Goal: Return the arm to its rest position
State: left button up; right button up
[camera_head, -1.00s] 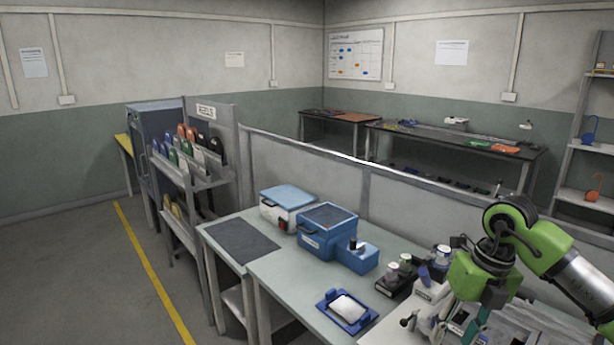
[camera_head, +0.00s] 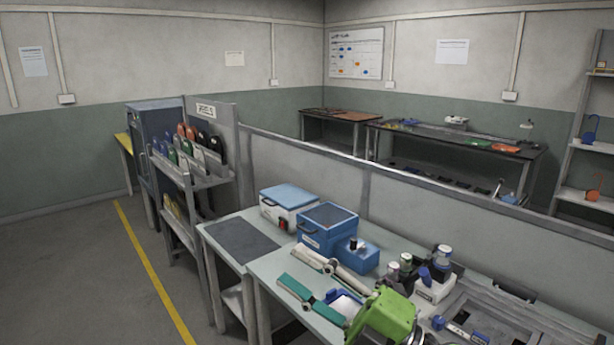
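My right gripper (camera_head: 291,265) reaches in from the bottom of the head view, behind a green wrist link (camera_head: 388,314). Its two long fingers, one teal and one pale, point left and stand wide apart. I see no object between them, only the table top. I cannot tell how high the gripper is above the table. My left gripper is not in view.
A blue box (camera_head: 327,230), a white box with a blue lid (camera_head: 287,208) and a small blue bin (camera_head: 357,256) stand on the table. Dark bottles (camera_head: 441,264) stand right of them. A grey partition (camera_head: 420,215) runs behind. The dark mat (camera_head: 241,243) is clear.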

jog(key=w+d+f+m+t+h, duration=0.3)
jog(key=d+f+m+t+h, duration=0.15)
jog(key=d+m+h, duration=0.35)
jog(key=w+d+f+m+t+h, duration=0.25)
jog(key=d+m+t+h, duration=0.35)
jog(key=m, duration=0.5)
jog(key=s+d+f+m+g+h, duration=0.3)
jog(key=f+g, duration=0.1)
jog(key=f, duration=0.4)
jog(key=s+d+f+m+g+h, duration=0.3)
jog(key=d+f, duration=0.1)
jog(key=f, duration=0.5)
jog(key=s+f+m+g, duration=0.1)
jog(key=s+f+g, duration=0.4)
jog(key=s+f, duration=0.5)
jog(key=s+f+m+g, duration=0.1)
jog(key=s+f+g, duration=0.5)
jog(key=s, duration=0.8)
notch_tip(320, 180, down, 27)
jog(key=s, duration=0.3)
jog(key=s+d+f+g, duration=0.2)
jog(key=s+d+f, duration=0.1)
jog(key=s+f, duration=1.1)
jog(key=shift+s+f, duration=0.4)
jog(key=shift+s, duration=0.6)
jog(key=shift+d, duration=0.1)
